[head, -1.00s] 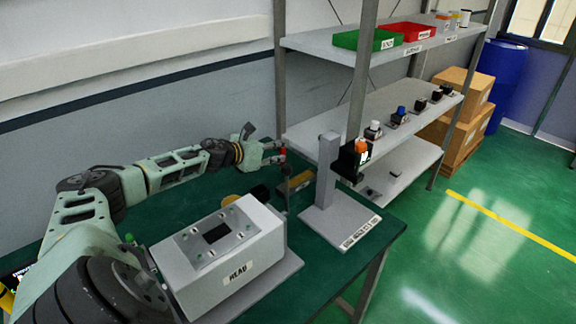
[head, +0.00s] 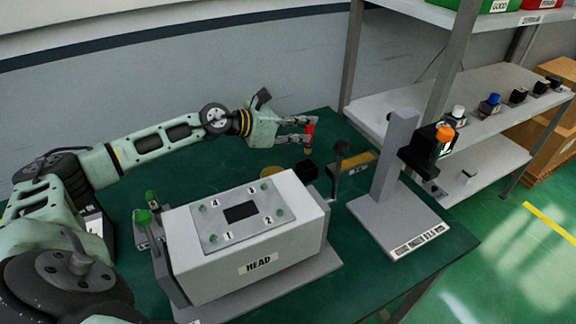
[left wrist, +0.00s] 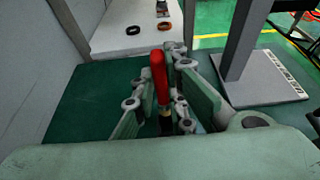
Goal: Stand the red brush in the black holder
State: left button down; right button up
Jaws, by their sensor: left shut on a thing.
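The red brush (head: 310,130) is in my left gripper (head: 304,131), roughly upright, with a tan lower end. In the left wrist view the red brush (left wrist: 159,80) stands between the fingers of the left gripper (left wrist: 162,95), leaning slightly. The lower end is dark with a yellowish band there. The black holder (head: 306,169) is a small dark box on the green table, behind the grey HEAD unit. The brush's lower end shows just above it in the head view; whether it is directly over the holder I cannot tell. My right gripper is not in view.
The grey HEAD unit (head: 245,240) fills the front of the table (head: 375,275). A grey stand (head: 393,170) is farther right. A shelf rack (head: 480,125) stands beyond.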

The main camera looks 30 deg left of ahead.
pick_arm(q)
notch_tip(320, 180, down, 5)
jog(key=shift+s+f, duration=0.1)
jog(key=shift+f, duration=0.05)
notch_tip(320, 180, down, 4)
jog(key=shift+r, duration=0.15)
jog(key=shift+f+b, duration=0.2)
jog(key=shift+b, duration=0.15)
jog(key=c, duration=1.8)
grip_release()
jog(key=shift+o, duration=0.2)
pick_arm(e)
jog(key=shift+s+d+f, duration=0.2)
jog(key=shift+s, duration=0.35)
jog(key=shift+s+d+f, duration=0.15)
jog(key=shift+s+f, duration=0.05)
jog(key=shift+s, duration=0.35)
pick_arm(q)
jog(key=shift+r, duration=0.15)
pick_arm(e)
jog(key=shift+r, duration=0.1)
